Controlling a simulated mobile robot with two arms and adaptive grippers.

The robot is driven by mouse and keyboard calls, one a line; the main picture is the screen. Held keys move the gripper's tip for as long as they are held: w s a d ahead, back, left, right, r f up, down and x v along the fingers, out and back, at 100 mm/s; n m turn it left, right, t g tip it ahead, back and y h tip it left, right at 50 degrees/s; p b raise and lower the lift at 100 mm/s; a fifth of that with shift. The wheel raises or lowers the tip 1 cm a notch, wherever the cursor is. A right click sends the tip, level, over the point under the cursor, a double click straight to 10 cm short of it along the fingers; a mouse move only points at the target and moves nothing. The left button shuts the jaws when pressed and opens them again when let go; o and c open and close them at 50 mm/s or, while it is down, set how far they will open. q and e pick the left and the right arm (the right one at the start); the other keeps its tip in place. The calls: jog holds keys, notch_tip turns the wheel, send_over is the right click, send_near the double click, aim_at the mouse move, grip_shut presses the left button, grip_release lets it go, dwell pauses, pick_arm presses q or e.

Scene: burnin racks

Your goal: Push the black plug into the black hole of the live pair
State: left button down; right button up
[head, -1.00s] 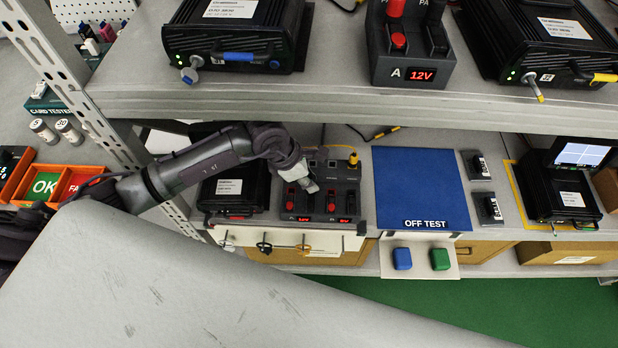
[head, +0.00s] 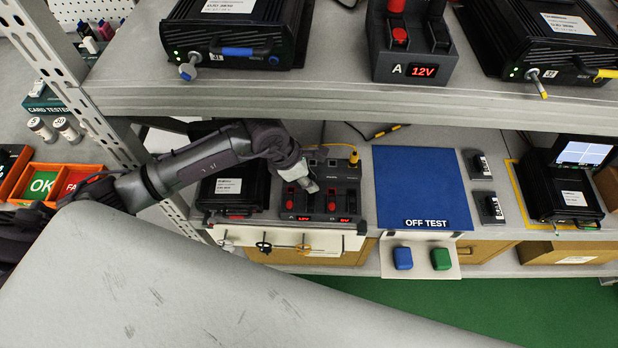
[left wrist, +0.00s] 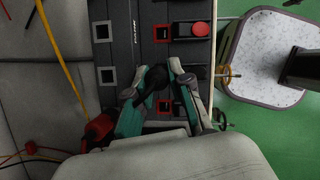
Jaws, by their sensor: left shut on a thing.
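My left gripper (head: 308,183) reaches down over the dark power unit (head: 345,188) on the lower shelf. In the left wrist view, its fingers (left wrist: 158,72) are shut on the black plug (left wrist: 152,84), above the unit's face. The unit also shows there (left wrist: 133,32), with red-framed holes (left wrist: 161,33) and grey-framed ones (left wrist: 102,32). A red plug (left wrist: 100,129) lies beside the left finger. Red displays (head: 303,218) are lit on the unit's front. The fingers cover part of the face, and I cannot tell which hole lies under the plug. My right gripper is out of view.
A black box (head: 228,187) stands left of the unit, close to my arm. The blue OFF TEST mat (head: 420,180) lies to the right, bare. The upper shelf edge (head: 350,98) runs above. Hooks with rings (head: 264,246) hang along the front strip.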

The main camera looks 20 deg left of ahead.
pick_arm(q)
jog(key=shift+f+b, duration=0.85)
jog(key=shift+b, duration=0.05)
dwell(1.1)
jog(key=shift+r, duration=0.15)
jog(key=shift+r+p, duration=1)
jog(key=shift+r, duration=0.25)
